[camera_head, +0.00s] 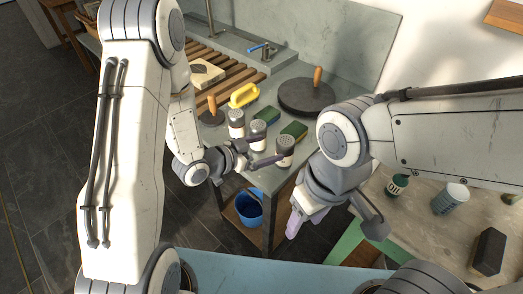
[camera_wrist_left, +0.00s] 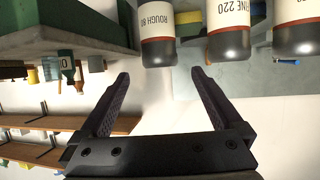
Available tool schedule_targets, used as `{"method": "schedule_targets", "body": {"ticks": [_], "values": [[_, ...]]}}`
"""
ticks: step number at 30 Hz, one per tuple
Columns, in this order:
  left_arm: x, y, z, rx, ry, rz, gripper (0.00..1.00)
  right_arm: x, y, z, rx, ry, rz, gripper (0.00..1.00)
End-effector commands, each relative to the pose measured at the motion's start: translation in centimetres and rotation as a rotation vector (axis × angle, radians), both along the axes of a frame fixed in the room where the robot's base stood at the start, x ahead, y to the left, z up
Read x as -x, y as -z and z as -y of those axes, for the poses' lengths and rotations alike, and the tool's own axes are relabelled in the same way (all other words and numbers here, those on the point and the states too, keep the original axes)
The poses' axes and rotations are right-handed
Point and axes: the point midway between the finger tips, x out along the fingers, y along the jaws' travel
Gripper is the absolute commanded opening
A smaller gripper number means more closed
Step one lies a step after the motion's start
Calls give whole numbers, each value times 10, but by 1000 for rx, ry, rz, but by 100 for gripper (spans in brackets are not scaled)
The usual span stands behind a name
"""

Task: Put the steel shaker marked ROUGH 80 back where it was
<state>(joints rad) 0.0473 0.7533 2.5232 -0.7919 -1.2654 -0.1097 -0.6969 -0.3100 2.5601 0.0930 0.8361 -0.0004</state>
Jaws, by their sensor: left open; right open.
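Three steel shakers stand in a row along the front of the grey counter (camera_head: 215,140). In the left wrist view, the shaker marked ROUGH 80 (camera_wrist_left: 158,30) is on the left, beside one marked FINE 220 (camera_wrist_left: 230,30) and a third (camera_wrist_left: 298,30). The ROUGH 80 shaker appears to be the rightmost one (camera_head: 285,150) in the head view, upright near the counter's front edge. My left gripper (camera_head: 264,151) is open, its fingers pointing towards that shaker; the left wrist view shows the gap (camera_wrist_left: 161,76) empty. My right gripper (camera_head: 332,228) is open and empty, right of the counter.
Green-and-yellow sponges (camera_head: 294,131), a yellow object (camera_head: 243,95) and a dark disc with a wooden handle (camera_head: 306,97) lie behind the shakers. A blue bucket (camera_head: 249,209) is below the counter.

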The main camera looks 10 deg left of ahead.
Motion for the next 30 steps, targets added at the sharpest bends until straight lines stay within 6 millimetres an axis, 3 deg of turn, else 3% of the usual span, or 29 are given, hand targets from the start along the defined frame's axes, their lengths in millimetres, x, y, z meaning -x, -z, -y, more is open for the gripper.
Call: {"method": "schedule_targets", "body": {"ticks": [6,12,17,20,30], "values": [[8,-6,-6,-42,3,-12,100,0,2,0,0,0,0,57],[10,-11,-1,-292,-21,-116,100,0,2,0,0,0,0,57],[36,-30,-2,-477,-98,-268,100,0,2,0,0,0,0,57],[68,-46,-2,-550,-141,-384,100,0,2,0,0,0,0,57],[218,-98,6,-653,-123,-796,100,0,2,0,0,0,0,57]]}}
